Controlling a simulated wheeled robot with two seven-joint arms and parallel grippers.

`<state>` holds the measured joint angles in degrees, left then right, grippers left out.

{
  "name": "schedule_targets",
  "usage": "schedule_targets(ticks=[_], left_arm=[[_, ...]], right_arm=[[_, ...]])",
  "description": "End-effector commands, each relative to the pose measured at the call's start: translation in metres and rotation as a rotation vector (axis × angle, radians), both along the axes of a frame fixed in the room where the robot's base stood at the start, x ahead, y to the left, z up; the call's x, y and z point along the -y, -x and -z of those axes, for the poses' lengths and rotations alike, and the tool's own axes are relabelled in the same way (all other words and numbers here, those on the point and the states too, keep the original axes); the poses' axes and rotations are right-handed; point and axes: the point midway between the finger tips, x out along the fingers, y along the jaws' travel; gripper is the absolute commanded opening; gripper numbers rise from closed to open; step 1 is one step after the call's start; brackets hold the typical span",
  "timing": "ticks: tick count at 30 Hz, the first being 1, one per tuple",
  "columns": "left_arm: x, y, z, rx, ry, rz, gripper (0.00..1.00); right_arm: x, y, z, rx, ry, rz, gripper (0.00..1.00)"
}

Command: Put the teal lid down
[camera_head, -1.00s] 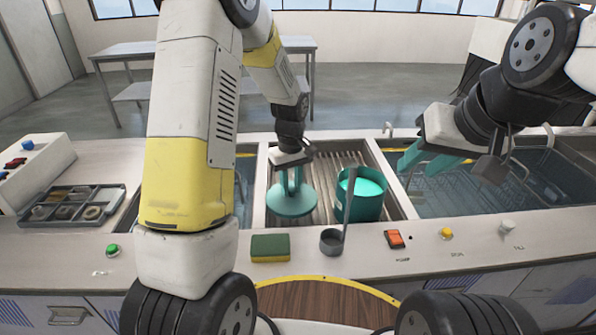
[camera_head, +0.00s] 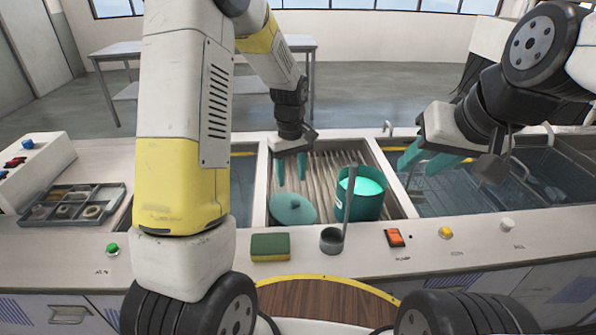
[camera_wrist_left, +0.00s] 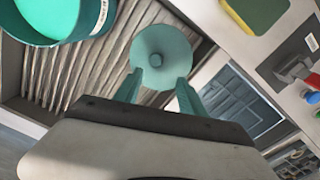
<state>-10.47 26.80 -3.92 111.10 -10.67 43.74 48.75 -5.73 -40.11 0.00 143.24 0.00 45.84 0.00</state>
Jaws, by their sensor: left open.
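The teal lid (camera_head: 293,209) lies on the slatted drainer (camera_head: 318,168) in the middle bay, its knob facing up. In the left wrist view the lid (camera_wrist_left: 163,45) shows with its knob just beyond the fingertips. My left gripper (camera_head: 291,178) is open and empty above and behind the lid, its two teal fingers pointing down. The teal pot (camera_head: 368,207), filled with bright teal liquid, stands right of the lid. My right gripper (camera_head: 421,163) is over the right tank; its teal fingers look spread apart.
A green and yellow sponge (camera_head: 270,247) and a grey ladle cup (camera_head: 331,241) with an upright handle are on the front ledge. A parts tray (camera_head: 72,204) sits at left. Water-filled tanks flank the middle bay.

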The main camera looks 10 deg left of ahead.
Motion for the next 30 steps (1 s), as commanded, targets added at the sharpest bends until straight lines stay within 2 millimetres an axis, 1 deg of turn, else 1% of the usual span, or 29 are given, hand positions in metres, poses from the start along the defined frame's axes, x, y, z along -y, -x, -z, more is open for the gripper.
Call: schedule_targets(ticks=[1,3,6,9,12,15,17,19,23,27,30], left_arm=[[0.000,-0.002,-0.014,0.007,0.001,0.000,0.48],[0.001,-0.001,-0.030,0.007,0.001,0.000,0.48],[0.001,-0.001,-0.052,0.006,0.002,0.000,0.48],[0.000,-0.001,-0.069,0.003,0.001,-0.001,0.48],[0.000,-0.001,-0.081,0.002,0.001,-0.001,0.48],[0.000,0.000,-0.089,0.001,0.000,0.000,0.48],[-0.001,0.002,-0.094,0.008,0.004,0.006,0.48],[-0.003,0.008,-0.104,0.024,0.014,0.024,0.48],[-0.010,0.032,-0.134,0.089,0.046,0.094,0.48],[-0.018,0.070,-0.168,0.186,0.076,0.202,0.48],[-0.023,0.098,-0.187,0.260,0.087,0.283,0.48]], right_arm=[[0.000,0.000,0.000,0.000,0.000,0.000,0.36],[0.000,0.000,0.000,0.000,0.000,0.000,0.36],[0.000,0.000,0.000,0.000,0.000,0.000,0.36],[0.000,0.000,0.000,0.000,0.000,0.000,0.36],[0.000,0.000,0.000,0.000,0.000,0.000,0.36],[0.000,0.000,0.000,0.000,0.000,0.000,0.36],[0.000,0.000,0.000,0.000,0.000,0.000,0.36],[0.000,0.000,0.000,0.000,0.000,0.000,0.36],[0.000,0.000,0.000,0.000,0.000,0.000,0.36],[0.000,0.000,0.000,0.000,0.000,0.000,0.36],[0.000,0.000,0.000,0.000,0.000,0.000,0.36]])
